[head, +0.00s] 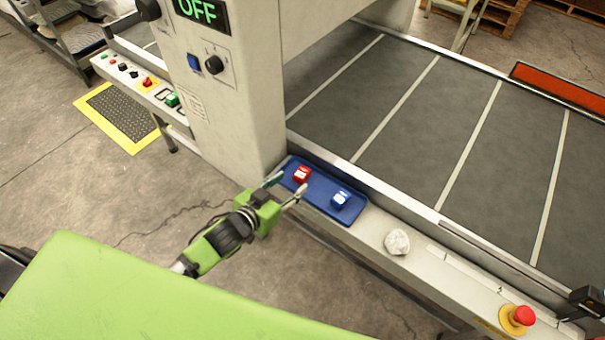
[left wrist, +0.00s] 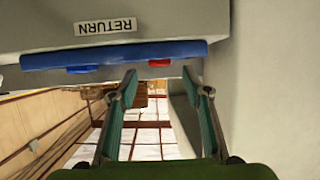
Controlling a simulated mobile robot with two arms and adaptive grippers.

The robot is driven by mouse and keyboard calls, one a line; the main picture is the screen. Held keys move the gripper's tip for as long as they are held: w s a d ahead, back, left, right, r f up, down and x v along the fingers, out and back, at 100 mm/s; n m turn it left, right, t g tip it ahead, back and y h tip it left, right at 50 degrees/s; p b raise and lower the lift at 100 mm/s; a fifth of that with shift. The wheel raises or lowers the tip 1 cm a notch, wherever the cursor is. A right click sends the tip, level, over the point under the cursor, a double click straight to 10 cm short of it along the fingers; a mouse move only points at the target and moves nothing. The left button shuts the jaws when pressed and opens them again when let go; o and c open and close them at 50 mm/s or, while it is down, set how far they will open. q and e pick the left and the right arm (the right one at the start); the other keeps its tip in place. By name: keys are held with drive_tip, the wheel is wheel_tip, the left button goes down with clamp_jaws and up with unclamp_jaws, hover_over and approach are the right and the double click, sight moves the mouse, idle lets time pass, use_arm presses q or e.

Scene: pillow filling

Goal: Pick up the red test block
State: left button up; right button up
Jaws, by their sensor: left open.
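The red test block (head: 302,174) sits in the left part of a blue tray (head: 322,207) on the machine's front ledge. In the left wrist view, the tray (left wrist: 140,51) is seen edge-on beyond the open fingers (left wrist: 160,82). A sliver of the red block (left wrist: 159,63) shows between and beyond the fingertips; a sliver of the blue block (left wrist: 81,69) shows to the left.
A grey machine column (head: 228,100) rises just left of the tray. A dark conveyor belt (head: 410,115) lies behind it. A crumpled white lump (head: 397,242) and a red stop button (head: 523,316) are on the ledge to the right. A "RETURN" label (left wrist: 105,26) appears upside down.

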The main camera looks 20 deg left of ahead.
sight(301, 174)
use_arm(q)
drive_tip(key=shift+r+x, duration=0.2)
drive_tip(key=shift+x, duration=2.8)
drive_tip(key=c, duration=1.2)
